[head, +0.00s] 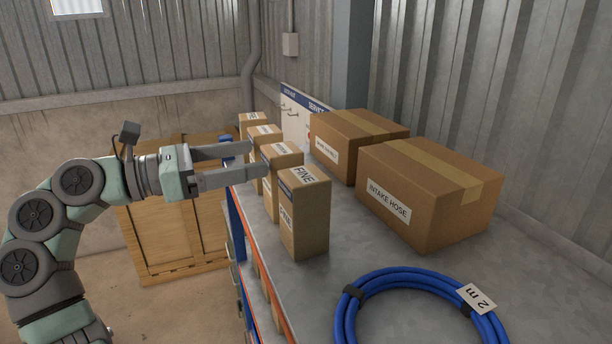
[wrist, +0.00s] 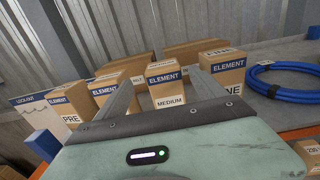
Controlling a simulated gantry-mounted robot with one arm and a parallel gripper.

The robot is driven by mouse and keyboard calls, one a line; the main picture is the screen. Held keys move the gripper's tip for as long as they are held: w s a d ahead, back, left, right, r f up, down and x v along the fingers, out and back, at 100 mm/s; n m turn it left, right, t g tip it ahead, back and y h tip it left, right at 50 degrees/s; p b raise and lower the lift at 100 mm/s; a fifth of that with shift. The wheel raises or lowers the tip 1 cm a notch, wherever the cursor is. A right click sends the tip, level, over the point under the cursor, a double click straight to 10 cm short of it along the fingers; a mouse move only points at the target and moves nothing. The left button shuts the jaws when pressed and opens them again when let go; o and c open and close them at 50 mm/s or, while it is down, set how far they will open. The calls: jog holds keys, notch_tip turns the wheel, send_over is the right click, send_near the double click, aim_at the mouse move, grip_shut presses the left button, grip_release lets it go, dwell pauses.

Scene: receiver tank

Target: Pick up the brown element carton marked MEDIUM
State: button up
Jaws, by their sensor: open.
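The brown element carton marked MEDIUM (wrist: 167,90) stands upright in the wrist view, with a blue ELEMENT band and a white label. In the head view it is the second-nearest carton (head: 286,161) in a row along the shelf edge, partly hidden by the FINE carton (head: 304,218). My gripper (head: 258,160) is open and empty, its fingers level and pointing at the row from the left. In the wrist view, the MEDIUM carton appears between the fingertips (wrist: 161,74), nearer the right one. Contact cannot be told.
Two more element cartons stand farther along the row, one marked PRE (wrist: 70,108). An INTAKE HOSE box (head: 425,200) and another large box (head: 358,145) stand behind. A coiled blue hose (head: 345,318) lies nearer on the grey shelf. A wooden crate (head: 170,240) stands beyond my arm.

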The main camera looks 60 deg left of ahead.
aim_at(264, 156)
jog(key=w, duration=0.1)
jog(key=w+p, duration=0.1)
jog(key=w, duration=0.2)
jog(key=shift+w+d, duration=0.2)
jog(key=shift+d, duration=0.05)
jog(key=w+p, duration=0.2)
jog(key=w, duration=0.3)
jog(key=shift+w+d+f+p, duration=0.15)
jog(key=shift+d+f+p, duration=0.1)
jog(key=shift+d+p, duration=0.15)
jog(key=c, duration=1.6)
